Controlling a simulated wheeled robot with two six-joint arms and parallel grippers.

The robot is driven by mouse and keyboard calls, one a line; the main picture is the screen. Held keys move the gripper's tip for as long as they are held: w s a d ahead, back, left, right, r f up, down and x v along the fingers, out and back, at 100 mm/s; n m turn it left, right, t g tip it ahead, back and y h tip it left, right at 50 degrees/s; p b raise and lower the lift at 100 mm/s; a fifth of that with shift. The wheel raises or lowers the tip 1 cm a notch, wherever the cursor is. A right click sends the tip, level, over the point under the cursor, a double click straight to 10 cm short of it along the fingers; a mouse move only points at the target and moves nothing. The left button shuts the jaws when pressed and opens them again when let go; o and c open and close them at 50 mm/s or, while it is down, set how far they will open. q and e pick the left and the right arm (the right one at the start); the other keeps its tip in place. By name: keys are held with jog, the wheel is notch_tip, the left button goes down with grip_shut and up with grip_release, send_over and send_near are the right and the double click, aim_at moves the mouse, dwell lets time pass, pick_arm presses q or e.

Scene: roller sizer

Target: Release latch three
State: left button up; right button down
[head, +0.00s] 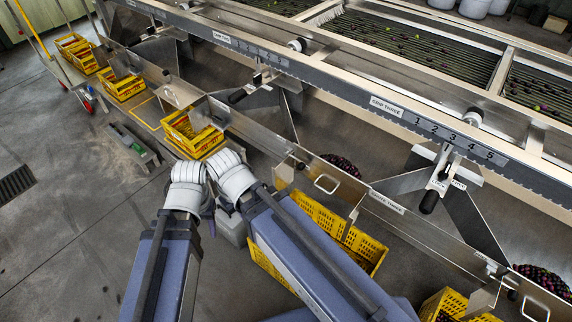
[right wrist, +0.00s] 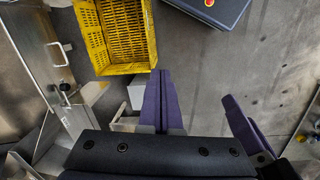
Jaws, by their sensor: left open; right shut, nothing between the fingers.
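Latch three (head: 438,183) appears to be the lever with a black knob on a pale plate, at the right of the head view. It hangs below a scale numbered 1 to 5 and a label ending in "THREE". Small labels flank it, too small to read surely. My left gripper (head: 208,207) is open, mostly hidden behind the wrists at centre left, far from the latch. My right gripper's purple fingers (right wrist: 161,101) are shut together and empty in the right wrist view. No gripper touches the latch.
A long steel sizer frame (head: 340,90) runs diagonally, with rollers carrying fruit. A yellow crate (head: 345,238) stands below the chutes, and shows in the right wrist view (right wrist: 93,30). A wire handle (head: 326,184) sticks out nearby.

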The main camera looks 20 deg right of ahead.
jog(key=shift+w+a, duration=0.1)
jog(key=shift+w, duration=0.1)
jog(key=shift+r, duration=0.1)
jog(key=w+d+f+n+t+h+b, duration=0.2)
jog(key=w+d+f+n+h+b, duration=0.2)
jog(key=b, duration=1)
jog(key=w+d+f+n+t+h+b, duration=0.2)
jog(key=w+d+f+n+b, duration=0.7)
jog(key=f+b, duration=0.6)
jog(key=w+d+f+n+t+h+b, duration=0.2)
jog(key=w+d+f+n+h+b, duration=0.3)
jog(key=b, duration=1)
jog(key=w+d+f+n, duration=0.2)
jog(key=w+f+n, duration=0.2)
jog(key=w+f, duration=0.1)
jog(key=shift+w+f+h, duration=0.25)
jog(key=shift+w+h, duration=0.05)
jog(key=shift+w, duration=0.05)
